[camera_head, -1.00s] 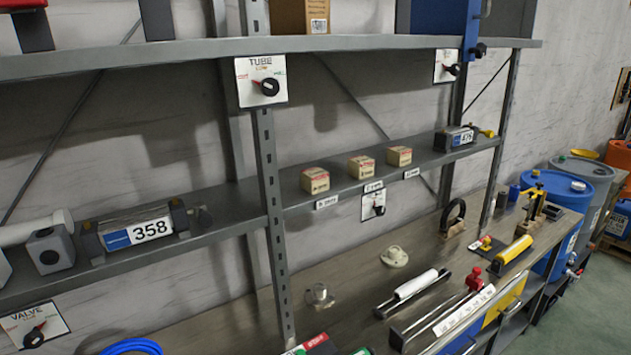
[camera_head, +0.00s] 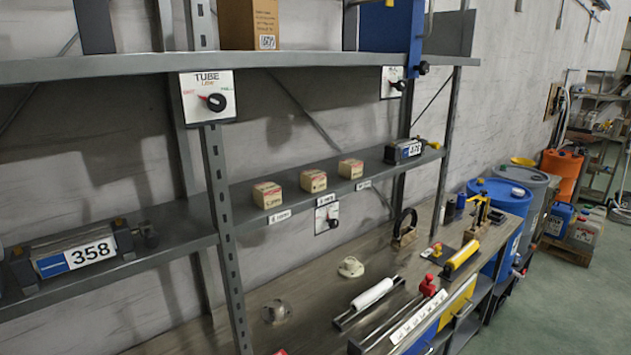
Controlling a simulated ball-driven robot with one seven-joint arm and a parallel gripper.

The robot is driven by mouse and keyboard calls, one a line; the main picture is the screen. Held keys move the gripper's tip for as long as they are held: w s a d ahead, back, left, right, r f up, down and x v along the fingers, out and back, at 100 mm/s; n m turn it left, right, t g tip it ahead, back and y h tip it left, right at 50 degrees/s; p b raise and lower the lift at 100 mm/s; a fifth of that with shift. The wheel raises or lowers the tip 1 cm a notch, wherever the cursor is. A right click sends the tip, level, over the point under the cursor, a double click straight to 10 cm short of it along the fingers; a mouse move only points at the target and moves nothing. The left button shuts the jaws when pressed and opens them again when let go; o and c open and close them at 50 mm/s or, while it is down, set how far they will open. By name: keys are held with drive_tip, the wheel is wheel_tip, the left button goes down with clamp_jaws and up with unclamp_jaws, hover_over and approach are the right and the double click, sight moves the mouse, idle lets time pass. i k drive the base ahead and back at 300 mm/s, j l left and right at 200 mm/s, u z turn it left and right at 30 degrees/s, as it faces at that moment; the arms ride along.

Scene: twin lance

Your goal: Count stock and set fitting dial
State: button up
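Three small tan boxes stand in a row on the middle shelf: a left one (camera_head: 267,195), a middle one (camera_head: 313,181) and a right one (camera_head: 350,168). A small dial plate with a dark knob (camera_head: 327,217) hangs below that shelf; its lettering is too small to read. A white dial plate marked TUBE (camera_head: 208,97) with a black knob hangs under the upper shelf at the upright. Another dial plate (camera_head: 393,82) hangs further right under the upper shelf, its label hard to read. My gripper is not in view.
A device labelled 358 (camera_head: 75,254) sits on the shelf at left, a similar one (camera_head: 404,151) at its right end. The workbench (camera_head: 300,290) holds rollers, a black ring handle (camera_head: 405,228) and other fittings. Green floor (camera_head: 575,310) is open at right.

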sight(333, 223)
drive_tip(key=i+l+u, duration=0.25)
drive_tip(key=i+l, duration=1.45)
drive_tip(key=i, duration=0.1)
